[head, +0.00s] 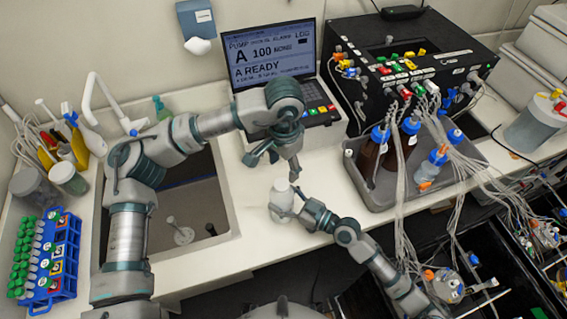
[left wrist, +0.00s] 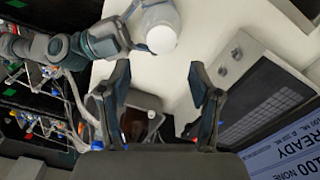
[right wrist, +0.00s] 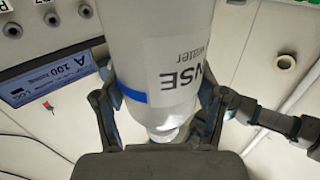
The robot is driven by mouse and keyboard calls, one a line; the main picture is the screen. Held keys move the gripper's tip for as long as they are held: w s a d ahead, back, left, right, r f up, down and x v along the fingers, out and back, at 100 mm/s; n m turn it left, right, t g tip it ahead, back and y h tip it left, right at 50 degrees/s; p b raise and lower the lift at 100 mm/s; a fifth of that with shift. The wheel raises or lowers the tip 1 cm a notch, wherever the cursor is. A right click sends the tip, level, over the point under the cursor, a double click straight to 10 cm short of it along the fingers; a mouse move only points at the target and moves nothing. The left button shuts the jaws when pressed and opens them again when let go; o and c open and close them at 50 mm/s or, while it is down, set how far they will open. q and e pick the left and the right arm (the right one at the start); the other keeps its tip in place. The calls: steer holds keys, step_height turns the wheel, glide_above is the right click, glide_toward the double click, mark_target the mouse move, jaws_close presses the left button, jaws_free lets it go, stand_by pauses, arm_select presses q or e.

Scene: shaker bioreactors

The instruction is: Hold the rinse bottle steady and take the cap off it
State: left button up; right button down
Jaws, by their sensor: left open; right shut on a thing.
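The rinse bottle (head: 281,203) is white and stands upright near the counter's front edge, its top (head: 281,185) facing up. My right gripper (head: 292,212) is shut around its body. In the right wrist view the bottle (right wrist: 175,65) fills the space between the fingers, showing a partial label and a blue band. My left gripper (head: 274,163) is open and empty, above the bottle and apart from it. In the left wrist view the bottle's round white cap (left wrist: 162,39) lies beyond the open fingers (left wrist: 160,85), not between them.
A sink (head: 185,200) lies to the left of the bottle. A screen unit (head: 275,60) with a keypad stands behind. A grey tray (head: 378,195) with bottles and tubing is at the right. Tubes hang over the counter's front edge there.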

mark_target(284, 183)
arm_select(q)
step_height(284, 183, down, 8)
steer(key=shift+r, duration=0.15)
stand_by(0.3)
